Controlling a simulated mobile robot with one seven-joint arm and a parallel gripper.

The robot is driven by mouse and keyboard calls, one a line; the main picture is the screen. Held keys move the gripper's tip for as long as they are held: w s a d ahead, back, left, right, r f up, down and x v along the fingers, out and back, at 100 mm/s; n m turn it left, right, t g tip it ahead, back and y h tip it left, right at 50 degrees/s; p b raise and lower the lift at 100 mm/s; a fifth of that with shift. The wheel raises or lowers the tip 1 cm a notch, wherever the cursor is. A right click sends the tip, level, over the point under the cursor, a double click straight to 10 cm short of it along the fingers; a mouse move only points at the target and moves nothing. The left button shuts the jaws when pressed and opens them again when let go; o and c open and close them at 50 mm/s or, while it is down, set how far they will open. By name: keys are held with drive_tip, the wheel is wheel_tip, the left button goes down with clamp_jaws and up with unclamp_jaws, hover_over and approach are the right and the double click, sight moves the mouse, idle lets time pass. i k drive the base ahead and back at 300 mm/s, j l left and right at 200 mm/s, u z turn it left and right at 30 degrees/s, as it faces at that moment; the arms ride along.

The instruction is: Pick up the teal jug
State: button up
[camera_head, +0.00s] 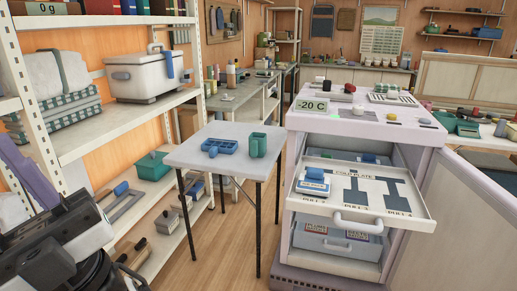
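The teal jug (258,145) stands on a small light-grey table (208,164), near its right side. It looks upright, with a blocky handle-like part at its side. Dark and white parts of my own arm show at the lower left edge, well apart from the jug. I cannot make out the fingertips of my gripper there, nor whether it holds anything. Nothing touches the jug from above.
A blue divided tray (219,147) sits just left of the jug. A white shelf unit (110,125) with a cooler box (150,75) stands at the left. A cabinet with an open drawer (360,193) stands close at the right. Wooden floor is clear around the table.

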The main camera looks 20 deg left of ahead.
sight(257, 141)
drive_tip(key=i+j, duration=0.15)
drive_tip(key=i, duration=0.45)
drive_tip(key=i+j, duration=0.2)
drive_tip(key=i, duration=0.45)
drive_tip(key=i+j, duration=0.15)
drive_tip(key=i, duration=0.45)
drive_tip(key=j+u, duration=0.05)
